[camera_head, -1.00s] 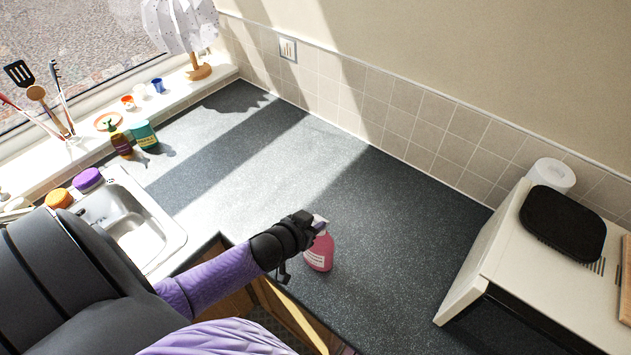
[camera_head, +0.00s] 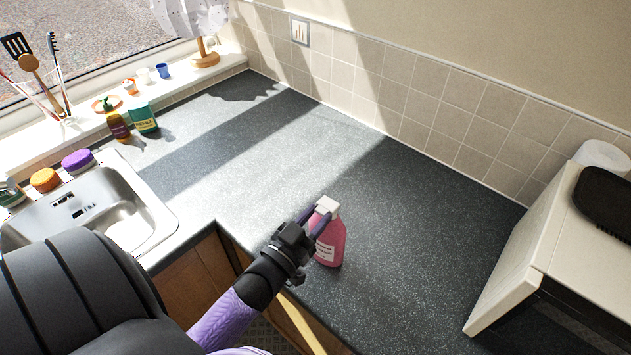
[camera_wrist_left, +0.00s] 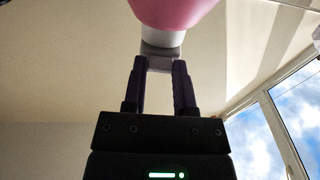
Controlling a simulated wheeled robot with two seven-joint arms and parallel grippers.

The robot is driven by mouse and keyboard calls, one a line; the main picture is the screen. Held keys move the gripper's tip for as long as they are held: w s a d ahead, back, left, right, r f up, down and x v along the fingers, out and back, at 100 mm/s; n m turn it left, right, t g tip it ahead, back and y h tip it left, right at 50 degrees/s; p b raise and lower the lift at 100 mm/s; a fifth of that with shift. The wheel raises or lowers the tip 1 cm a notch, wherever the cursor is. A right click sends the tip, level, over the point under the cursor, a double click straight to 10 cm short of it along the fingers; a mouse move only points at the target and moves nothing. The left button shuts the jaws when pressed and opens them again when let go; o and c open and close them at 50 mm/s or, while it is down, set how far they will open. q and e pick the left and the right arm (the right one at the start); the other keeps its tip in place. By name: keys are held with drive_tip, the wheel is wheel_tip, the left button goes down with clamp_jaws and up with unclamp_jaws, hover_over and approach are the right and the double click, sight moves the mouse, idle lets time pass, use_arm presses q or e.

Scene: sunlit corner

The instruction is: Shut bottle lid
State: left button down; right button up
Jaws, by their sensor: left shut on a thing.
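The pink bottle (camera_head: 331,244) with a pale label stands upright on the dark counter near its front edge. Its white lid (camera_head: 327,206) is at the top. My left gripper (camera_head: 318,217) is at the top of the bottle, its purple fingers shut on the lid. In the left wrist view the pink bottle (camera_wrist_left: 175,12) is at the top edge, and the pale lid (camera_wrist_left: 160,60) lies between the fingertips of my left gripper (camera_wrist_left: 160,66). The lid's hinge and seal cannot be made out. My right gripper is not in view.
A sink (camera_head: 110,210) is at left, with orange and purple round items (camera_head: 78,161) behind it. A brown bottle (camera_head: 118,127) and a green bottle (camera_head: 144,118) stand farther back. A white microwave (camera_head: 530,250) is at right. The counter (camera_head: 400,200) around the bottle is clear.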

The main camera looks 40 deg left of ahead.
use_arm(q)
drive_tip(key=shift+t, duration=0.3)
drive_tip(key=shift+c, duration=2)
unclamp_jaws()
drive_tip(key=s+f+b, duration=0.1)
drive_tip(key=s, duration=0.8)
drive_tip(key=shift+s+f, duration=0.25)
drive_tip(key=shift+s, duration=0.15)
